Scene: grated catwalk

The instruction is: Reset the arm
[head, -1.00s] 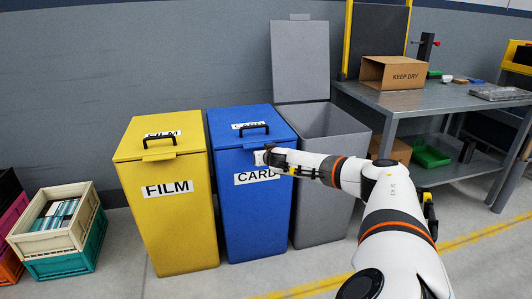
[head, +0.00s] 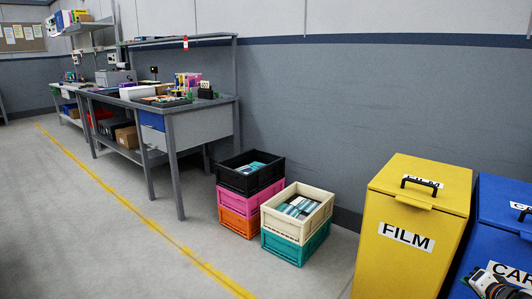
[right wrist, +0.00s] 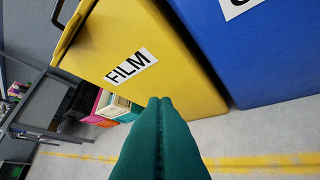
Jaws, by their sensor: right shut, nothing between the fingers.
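My right gripper (head: 486,284) shows at the lower right edge of the head view, in front of the blue bin (head: 461,291) marked CARD. In the right wrist view its two green fingers (right wrist: 160,101) are pressed together with nothing between them. They point toward the yellow bin (right wrist: 186,60) marked FILM, which stands closed in the head view (head: 408,240). I cannot tell the gap between the fingertips and the bin. Most of my right arm is outside the head view. My left gripper is in neither view.
Stacked crates stand left of the yellow bin: a cream crate (head: 278,222) on a teal one (head: 293,252), and a black crate (head: 240,180) on pink and orange ones. A grey workbench (head: 180,118) lines the wall. The floor (head: 90,235) at left is clear.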

